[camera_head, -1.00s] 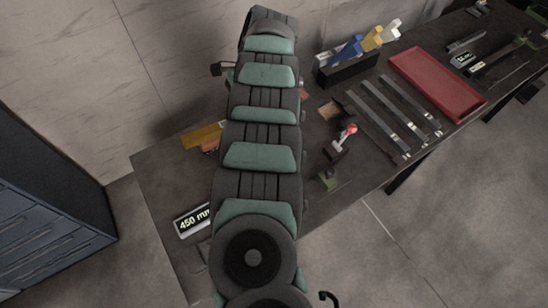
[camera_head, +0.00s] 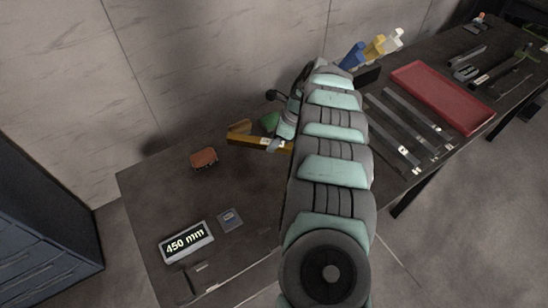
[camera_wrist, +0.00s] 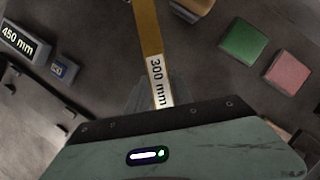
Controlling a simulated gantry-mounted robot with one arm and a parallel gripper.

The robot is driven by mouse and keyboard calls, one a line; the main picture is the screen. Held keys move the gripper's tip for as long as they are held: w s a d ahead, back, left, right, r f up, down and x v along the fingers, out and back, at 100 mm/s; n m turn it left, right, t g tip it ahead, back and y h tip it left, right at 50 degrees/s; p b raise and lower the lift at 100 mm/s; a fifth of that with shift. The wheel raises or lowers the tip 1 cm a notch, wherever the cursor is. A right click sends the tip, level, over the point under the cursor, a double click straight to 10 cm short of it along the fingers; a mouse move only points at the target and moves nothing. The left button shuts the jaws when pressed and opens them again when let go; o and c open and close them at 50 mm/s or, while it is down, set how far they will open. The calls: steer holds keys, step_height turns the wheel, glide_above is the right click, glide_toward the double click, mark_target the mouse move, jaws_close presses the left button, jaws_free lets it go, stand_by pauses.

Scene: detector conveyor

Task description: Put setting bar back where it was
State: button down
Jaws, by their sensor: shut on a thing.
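The setting bar is a yellow-brown bar (camera_head: 248,139) with a white end label, which reads "300 mm" in the wrist view (camera_wrist: 148,30). My gripper (camera_head: 285,143) is shut on the bar near its labelled end. In the wrist view, the bar runs from between the fingers (camera_wrist: 158,98) out past the top edge. In the head view, the bar points left from my gripper. I cannot tell how high it is above the bench (camera_head: 150,195). My arm hides part of the bench behind it.
A "450 mm" display (camera_head: 187,243) and a small blue-grey block (camera_head: 229,219) are at the front left. A reddish-brown block (camera_head: 204,158) lies left of the bar. Steel bars (camera_head: 393,131) and a red tray (camera_head: 440,95) are to the right. Green (camera_wrist: 244,40) and pink (camera_wrist: 288,71) blocks show in the wrist view.

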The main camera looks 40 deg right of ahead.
mark_target(283, 144)
steer(key=shift+f+b, duration=0.35)
steer(key=shift+f, duration=3.6)
steer(key=shift+f, duration=0.1)
steer(key=c, duration=1.1)
jaws_free()
steer(key=p+v, duration=0.1)
steer(key=v, duration=1.1)
